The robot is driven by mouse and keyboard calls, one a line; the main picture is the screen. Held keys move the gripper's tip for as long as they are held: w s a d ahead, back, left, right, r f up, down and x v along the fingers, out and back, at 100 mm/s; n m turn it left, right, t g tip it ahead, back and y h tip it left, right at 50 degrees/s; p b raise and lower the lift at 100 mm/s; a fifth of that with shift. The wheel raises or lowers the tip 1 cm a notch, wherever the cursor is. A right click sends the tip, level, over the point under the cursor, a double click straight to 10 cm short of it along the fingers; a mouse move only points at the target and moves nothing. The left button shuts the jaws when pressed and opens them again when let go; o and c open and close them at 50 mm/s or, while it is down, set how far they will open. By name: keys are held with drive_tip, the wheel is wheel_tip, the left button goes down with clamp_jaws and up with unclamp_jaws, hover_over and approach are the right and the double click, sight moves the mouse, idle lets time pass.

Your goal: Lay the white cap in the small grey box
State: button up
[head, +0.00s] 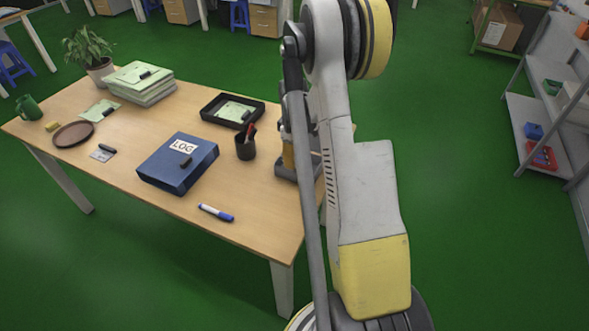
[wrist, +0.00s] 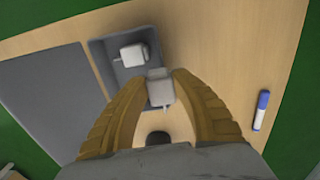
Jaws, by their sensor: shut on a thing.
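In the wrist view, my gripper (wrist: 158,84) is shut on a white cap (wrist: 158,93), held between its two yellow fingertips. The cap is a small blocky white piece with a thin stub. The small grey box (wrist: 101,62) lies just beyond the fingertips. A second, similar white piece (wrist: 132,54) lies inside it. The held cap appears at the box's near edge; I cannot tell its height above it. In the head view, part of the grey box (head: 284,170) shows beside my arm, which hides much of it and my gripper.
A blue LOG binder (head: 178,165), a black pen cup (head: 245,150), a black tray (head: 210,117) and a marker (head: 216,213) are on the table. The marker also shows in the wrist view (wrist: 262,110). A large flat grey surface (wrist: 50,100) lies left of the box there.

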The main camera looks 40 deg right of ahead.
drive_tip(key=w+d+f, duration=0.1)
drive_tip(key=d, duration=0.1)
drive_tip(key=w+d+f+b, duration=0.1)
drive_tip(key=w+f, duration=0.1)
drive_tip(key=shift+w+d+f, duration=0.1)
drive_tip(key=shift+w+d, duration=0.15)
drive_tip(key=shift+d, duration=0.1)
drive_tip(key=shift+f+b, duration=1.05)
drive_tip(key=shift+f, duration=0.9)
drive_tip(key=shift+f, duration=0.2)
drive_tip(key=o, duration=0.9)
drive_tip(key=shift+c, duration=0.2)
drive_tip(key=shift+r, duration=0.1)
